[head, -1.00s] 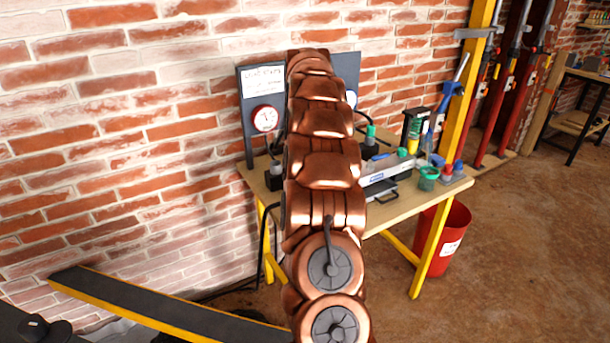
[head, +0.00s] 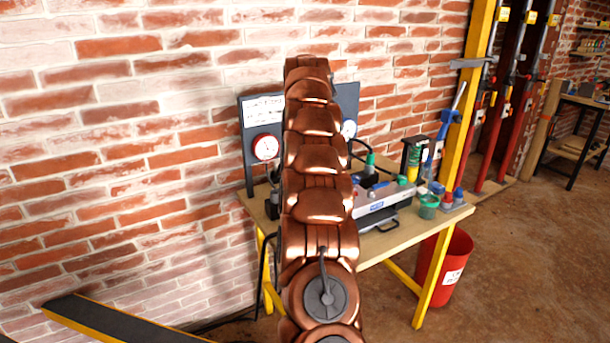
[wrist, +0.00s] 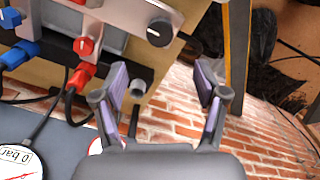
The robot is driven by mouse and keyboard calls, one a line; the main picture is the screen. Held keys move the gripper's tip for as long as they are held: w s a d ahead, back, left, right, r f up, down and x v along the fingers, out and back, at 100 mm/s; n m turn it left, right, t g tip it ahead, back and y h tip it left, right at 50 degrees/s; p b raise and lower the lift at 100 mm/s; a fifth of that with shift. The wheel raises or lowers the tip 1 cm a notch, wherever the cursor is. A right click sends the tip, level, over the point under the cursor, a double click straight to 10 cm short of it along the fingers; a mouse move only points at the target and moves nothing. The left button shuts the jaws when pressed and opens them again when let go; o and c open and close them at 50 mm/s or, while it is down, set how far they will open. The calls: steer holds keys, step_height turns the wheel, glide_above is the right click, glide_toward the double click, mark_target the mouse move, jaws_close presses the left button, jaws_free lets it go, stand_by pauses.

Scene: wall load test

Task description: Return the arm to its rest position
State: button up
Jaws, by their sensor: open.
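My gripper (wrist: 161,95) shows in the wrist view with its two purple-padded fingers apart. Nothing is between them. Behind the fingers are the edge of a wooden bench, a brick wall and a yellow bench leg. In the head view my copper-coloured arm rises through the middle of the picture, in front of the bench and the gauge panel. My gripper is hidden in that view.
A wooden bench (head: 405,235) with yellow legs stands against the brick wall (head: 120,150). On it are a dark gauge panel (head: 262,118), a silver box (head: 385,206) and a green cup (head: 428,206). A red bin (head: 452,265) stands under its right end. The floor to the right is open.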

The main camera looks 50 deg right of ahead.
stand_by(0.4)
steer(key=s+a+r+p, duration=0.2)
steer(key=s+a+r, duration=0.1)
steer(key=a, duration=1.1)
steer(key=s+a+r+p, duration=0.2)
steer(key=s+a, duration=0.1)
steer(key=a, duration=1)
steer(key=s+a+f+p, duration=0.1)
steer(key=s+a+f, duration=0.1)
steer(key=s+a, duration=0.3)
steer(key=s+a+f+m+g+p, duration=0.1)
steer(key=s+a, duration=0.4)
steer(key=s, duration=0.6)
steer(key=s+a+f+m+p, duration=0.1)
steer(key=s+a+f, duration=0.2)
steer(key=s, duration=0.6)
steer(key=shift+a+f+g+p, duration=0.3)
steer(key=shift+a+g, duration=0.1)
steer(key=shift+a, duration=0.55)
